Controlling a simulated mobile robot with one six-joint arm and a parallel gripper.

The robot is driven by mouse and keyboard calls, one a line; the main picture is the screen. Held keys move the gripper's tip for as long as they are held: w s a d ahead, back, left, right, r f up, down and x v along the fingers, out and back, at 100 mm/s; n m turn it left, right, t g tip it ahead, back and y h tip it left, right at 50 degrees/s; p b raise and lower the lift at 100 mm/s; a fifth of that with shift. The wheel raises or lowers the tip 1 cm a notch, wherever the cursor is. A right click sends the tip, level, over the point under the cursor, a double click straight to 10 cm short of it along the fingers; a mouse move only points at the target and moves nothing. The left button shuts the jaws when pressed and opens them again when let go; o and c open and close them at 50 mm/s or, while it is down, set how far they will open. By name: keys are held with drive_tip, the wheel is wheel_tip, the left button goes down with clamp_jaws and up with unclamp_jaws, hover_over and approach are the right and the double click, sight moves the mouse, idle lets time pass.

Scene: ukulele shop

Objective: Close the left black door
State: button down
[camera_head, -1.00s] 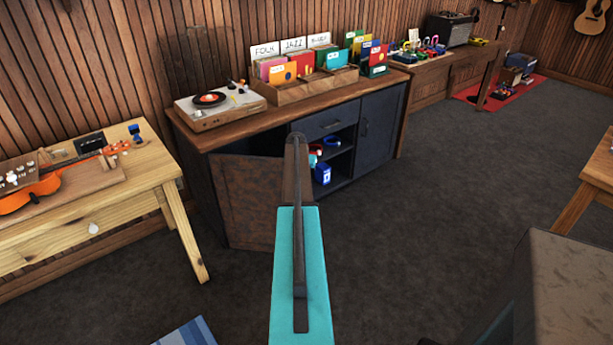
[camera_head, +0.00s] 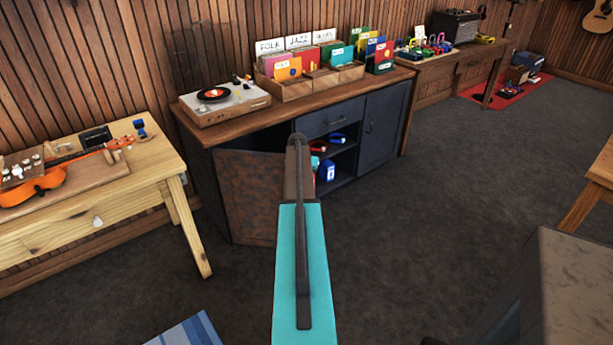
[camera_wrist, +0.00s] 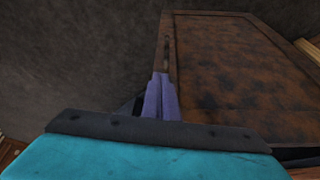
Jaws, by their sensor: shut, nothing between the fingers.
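The left door (camera_head: 248,192) of the dark cabinet stands wide open, swung out to the left. Its mottled brown inner face shows, and my teal arm hides its right part in the head view. In the wrist view the door panel (camera_wrist: 240,75) fills the right side. My gripper (camera_wrist: 161,88) shows there as two purple fingers pressed together, empty, close beside the door's left edge. I cannot tell whether they touch it. The fingers are hidden in the head view.
The cabinet top (camera_head: 240,130) bears a turntable (camera_head: 222,100) and record bins. Open shelves hold small items, including a blue one (camera_head: 326,171). The right door (camera_head: 382,127) is shut. A wooden table (camera_head: 130,190) with a ukulele stands left. The floor (camera_head: 420,220) right of my arm is clear.

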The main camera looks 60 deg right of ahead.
drive_tip(key=b+v, duration=0.1)
drive_tip(key=v, duration=0.9)
drive_tip(key=shift+s+d+b, duration=0.15)
drive_tip(key=shift+s+b, duration=0.15)
drive_tip(key=shift+b, duration=0.1)
drive_tip(key=w+d+r+n+t+h+b, duration=0.25)
drive_tip(key=w+r+n+t+h, duration=0.25)
drive_tip(key=w+r+t+h, duration=0.25)
drive_tip(key=s+a+f+m+g+h+b, duration=0.1)
drive_tip(key=s+a+f+m+h+b, duration=0.25)
drive_tip(key=s+a+f+h, duration=0.35)
wheel_tip(320, 180, down, 9)
drive_tip(key=s+a+g+y+b, duration=0.1)
drive_tip(key=s+y+b, duration=0.1)
drive_tip(key=b, duration=0.2)
drive_tip(key=shift+s+a+r, duration=0.15)
drive_tip(key=shift+a+r, duration=0.1)
drive_tip(key=shift+a, duration=0.15)
